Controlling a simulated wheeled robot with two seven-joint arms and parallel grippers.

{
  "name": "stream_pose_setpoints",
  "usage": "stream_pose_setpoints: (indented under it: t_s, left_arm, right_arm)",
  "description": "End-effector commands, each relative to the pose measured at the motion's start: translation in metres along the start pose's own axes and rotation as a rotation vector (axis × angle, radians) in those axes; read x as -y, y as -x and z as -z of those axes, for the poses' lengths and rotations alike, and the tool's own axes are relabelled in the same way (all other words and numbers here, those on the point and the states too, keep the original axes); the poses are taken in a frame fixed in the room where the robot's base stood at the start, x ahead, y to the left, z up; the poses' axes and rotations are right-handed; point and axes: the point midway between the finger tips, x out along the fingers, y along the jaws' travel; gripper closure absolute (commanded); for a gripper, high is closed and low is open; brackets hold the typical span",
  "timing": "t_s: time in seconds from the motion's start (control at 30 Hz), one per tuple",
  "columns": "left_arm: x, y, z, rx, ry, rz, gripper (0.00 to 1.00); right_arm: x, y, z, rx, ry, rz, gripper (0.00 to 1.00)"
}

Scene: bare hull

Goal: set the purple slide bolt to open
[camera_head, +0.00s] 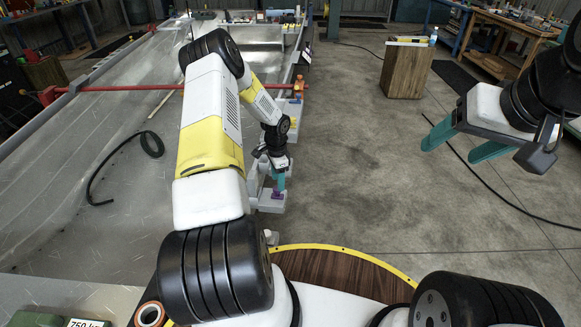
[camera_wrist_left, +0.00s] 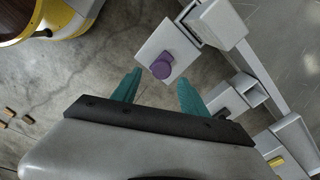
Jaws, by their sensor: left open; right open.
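The purple slide bolt (camera_wrist_left: 161,66) sits on a light grey square plate (camera_wrist_left: 152,47) in the left wrist view. Its knob shows from above, just beyond my left fingertips. In the head view the purple bolt (camera_head: 277,194) is a small patch on a grey block beside the hull. My left gripper (camera_wrist_left: 160,86) is open, with teal fingers on either side of the line to the knob and nothing between them. In the head view my left gripper (camera_head: 279,180) points down at the bolt. My right gripper (camera_head: 455,148) is open and empty over the floor at the right.
The grey metal hull (camera_head: 110,150) fills the left, crossed by a red bar (camera_head: 130,88). More grey mounts line its edge, one with a yellow part (camera_wrist_left: 277,161). A wooden cabinet (camera_head: 407,72) stands at the back right. The concrete floor is largely clear.

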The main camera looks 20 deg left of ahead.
Motion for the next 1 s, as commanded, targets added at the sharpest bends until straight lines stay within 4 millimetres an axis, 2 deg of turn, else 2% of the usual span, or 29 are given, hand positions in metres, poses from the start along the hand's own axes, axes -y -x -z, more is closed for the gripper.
stream_pose_setpoints:
  t_s: [0.1, 0.3, 0.8, 0.9, 0.97, 1.0]
  left_arm:
    - [0.001, 0.022, 0.001, -0.001, -0.002, 0.003, 0.48]
    - [0.0, 0.041, 0.001, -0.001, -0.001, 0.0, 0.48]
    - [0.0, 0.046, 0.001, -0.001, 0.0, 0.002, 0.48]
    - [0.0, 0.062, 0.003, -0.001, 0.013, 0.015, 0.48]
    - [-0.001, 0.081, 0.004, -0.002, 0.028, 0.031, 0.48]
    - [-0.003, 0.097, 0.005, -0.003, 0.043, 0.042, 0.48]
  right_arm:
    - [0.0, 0.0, 0.0, 0.0, 0.0, 0.0, 0.33]
    - [0.0, 0.0, 0.0, 0.0, 0.0, 0.0, 0.33]
    - [0.0, 0.0, 0.0, 0.0, 0.0, 0.0, 0.33]
    - [0.0, 0.0, 0.0, 0.0, 0.0, 0.0, 0.33]
    - [0.0, 0.0, 0.0, 0.0, 0.0, 0.0, 0.33]
    - [0.0, 0.0, 0.0, 0.0, 0.0, 0.0, 0.33]
